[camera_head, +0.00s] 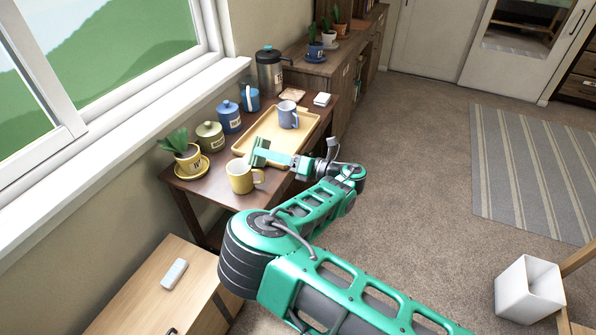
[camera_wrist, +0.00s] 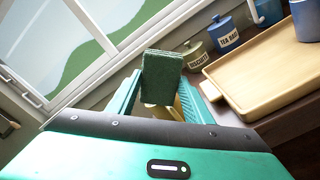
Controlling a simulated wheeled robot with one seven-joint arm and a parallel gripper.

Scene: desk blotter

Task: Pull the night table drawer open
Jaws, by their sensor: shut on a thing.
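The light wooden night table (camera_head: 140,285) is at the lower left of the head view, cut off by the frame's bottom edge. A small dark handle (camera_head: 172,331) shows at its front, at the very edge of the picture. Whether its drawer is open cannot be told. My gripper (camera_head: 264,154) is away from it, over the dark side table among the mugs. My gripper is shut on a dark green block (camera_wrist: 161,77), like a sponge, which sticks up between the two teal fingers in the wrist view.
The dark side table (camera_head: 222,187) bears a yellow mug (camera_head: 240,177), a yellow tray (camera_head: 262,135) with a blue mug (camera_head: 287,115), canisters (camera_head: 210,135) and a potted plant (camera_head: 187,155). A small white object (camera_head: 174,273) lies on the night table.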

